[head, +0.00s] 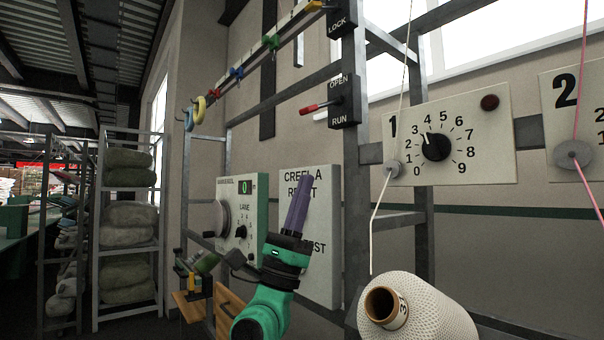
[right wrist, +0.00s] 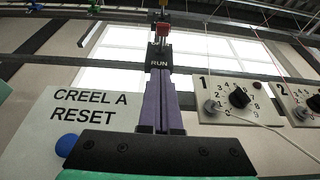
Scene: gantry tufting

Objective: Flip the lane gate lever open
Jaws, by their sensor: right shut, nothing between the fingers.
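The lane gate lever is a red-tipped lever (head: 311,107) that sticks out leftward from a black box (head: 343,101) marked OPEN above and RUN below. In the right wrist view the red lever end (right wrist: 163,29) shows above the RUN label. My right gripper (head: 303,182) has purple fingers pressed together and empty, pointing up. It is below the lever and apart from it in the head view, in front of the CREEL A RESET panel. In the right wrist view its fingers (right wrist: 162,82) point up toward the black box. My left gripper is not in view.
The CREEL A RESET panel (head: 325,225) stands behind my right arm, with a blue button (right wrist: 66,145). Dial panel 1 (head: 460,165) is to the right. A yarn cone (head: 425,310) is at the lower right. A rail with coloured hooks (head: 237,72) runs at upper left.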

